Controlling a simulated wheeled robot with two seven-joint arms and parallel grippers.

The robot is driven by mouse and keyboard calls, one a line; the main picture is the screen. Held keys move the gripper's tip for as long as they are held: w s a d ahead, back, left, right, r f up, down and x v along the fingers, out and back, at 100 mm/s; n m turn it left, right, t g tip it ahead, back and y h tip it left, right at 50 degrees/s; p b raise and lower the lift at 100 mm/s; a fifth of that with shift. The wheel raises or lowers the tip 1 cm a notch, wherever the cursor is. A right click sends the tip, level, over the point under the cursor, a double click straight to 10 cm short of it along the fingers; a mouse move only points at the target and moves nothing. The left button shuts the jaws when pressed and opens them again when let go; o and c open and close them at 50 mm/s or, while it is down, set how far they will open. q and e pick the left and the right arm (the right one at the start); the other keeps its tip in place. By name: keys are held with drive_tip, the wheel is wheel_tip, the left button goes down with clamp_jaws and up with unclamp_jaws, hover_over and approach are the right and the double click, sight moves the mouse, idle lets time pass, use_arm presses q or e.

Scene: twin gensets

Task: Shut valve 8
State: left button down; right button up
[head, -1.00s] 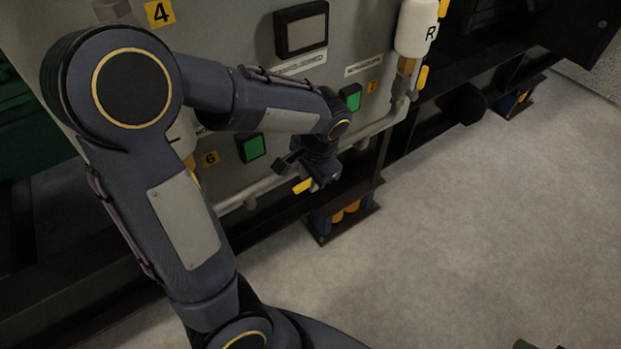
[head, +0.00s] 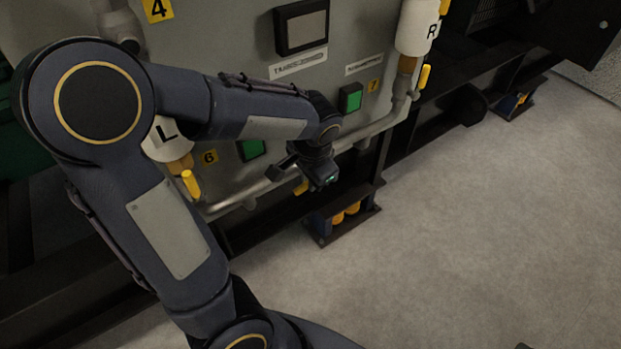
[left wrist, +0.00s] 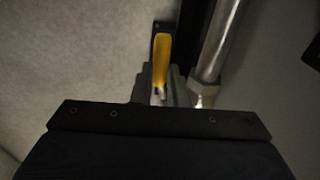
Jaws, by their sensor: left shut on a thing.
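A yellow valve lever (head: 301,187) shows beside my left gripper (head: 314,182), below the grey pipe at the foot of the panel. No label 8 is readable, so I cannot confirm its number. The gripper hides part of the lever in the head view. In the left wrist view, the yellow lever (left wrist: 161,62) sticks out beyond the jaws, near a metal pipe (left wrist: 217,45). My left gripper (left wrist: 163,95) is shut on this lever.
The grey panel (head: 230,50) carries green buttons (head: 351,98) and tags 4, 6 and 7. White cylinders L (head: 163,138) and R (head: 415,27) have yellow levers (head: 191,184) and (head: 425,77) near them. A dark base frame (head: 345,222) runs below. Floor at right is clear.

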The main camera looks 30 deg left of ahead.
use_arm(q)
wheel_tip(320, 180, down, 2)
drive_tip(key=t+b, duration=0.2)
drive_tip(key=b, duration=0.1)
drive_tip(key=t+h+b, duration=0.1)
drive_tip(key=t+b, duration=0.1)
drive_tip(key=b, duration=0.1)
drive_tip(key=shift+s+a+f, duration=0.1)
drive_tip(key=shift+f, duration=0.05)
drive_tip(key=shift+f+n+t+h+b, duration=0.15)
drive_tip(key=shift+n+t+h+b, duration=0.15)
drive_tip(key=shift+t+h+b, duration=0.75)
drive_tip(key=shift+g+y+b, duration=0.25)
drive_tip(key=shift+y+b, duration=0.05)
drive_tip(key=shift+y, duration=0.15)
drive_tip(key=c, duration=1.7)
unclamp_jaws()
drive_tip(key=p+v, duration=0.4)
drive_tip(key=v, duration=0.4)
